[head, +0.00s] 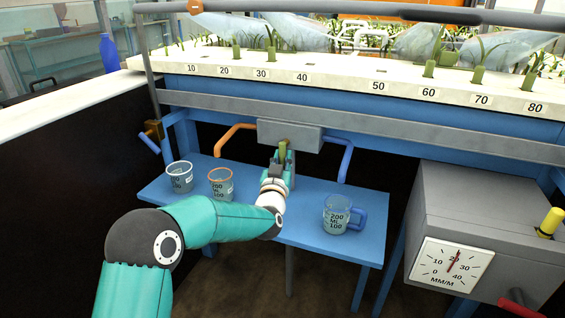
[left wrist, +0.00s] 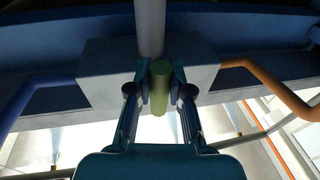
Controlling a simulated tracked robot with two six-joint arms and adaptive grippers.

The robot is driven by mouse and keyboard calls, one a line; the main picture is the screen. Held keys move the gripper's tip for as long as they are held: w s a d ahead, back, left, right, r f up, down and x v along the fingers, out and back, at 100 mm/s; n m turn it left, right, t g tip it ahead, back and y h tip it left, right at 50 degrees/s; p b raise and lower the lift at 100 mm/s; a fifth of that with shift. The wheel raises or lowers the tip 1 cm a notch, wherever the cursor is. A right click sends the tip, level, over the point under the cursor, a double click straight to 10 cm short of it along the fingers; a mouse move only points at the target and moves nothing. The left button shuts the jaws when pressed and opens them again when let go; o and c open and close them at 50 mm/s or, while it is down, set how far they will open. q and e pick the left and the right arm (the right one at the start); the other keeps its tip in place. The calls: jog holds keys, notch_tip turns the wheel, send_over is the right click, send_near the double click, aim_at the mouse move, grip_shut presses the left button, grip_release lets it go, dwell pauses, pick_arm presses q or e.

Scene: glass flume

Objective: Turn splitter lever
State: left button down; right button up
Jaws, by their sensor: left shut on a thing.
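The splitter is a grey box (head: 290,134) under the flume, with an orange spout (head: 232,135) on the left and a blue spout (head: 347,160) on the right. Its lever (head: 283,149) has an olive-green grip at the front of the box. My left gripper (head: 283,160) is at the lever, with its fingers on both sides of the grip. In the left wrist view the green lever (left wrist: 159,88) stands between the two fingers, and the gripper is shut on it. My right gripper is not in view.
A blue shelf (head: 300,236) below holds a clear beaker (head: 180,177), an orange-rimmed beaker (head: 221,184) and a blue-handled jug (head: 338,214). A grey box with a dial (head: 452,264) stands at the right. A grey rail (head: 400,128) runs above the splitter.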

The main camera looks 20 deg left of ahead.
pick_arm(q)
jog(key=shift+r, duration=0.1)
jog(key=c, duration=1.1)
grip_release()
jog(key=shift+o, duration=0.2)
jog(key=v, duration=1.2)
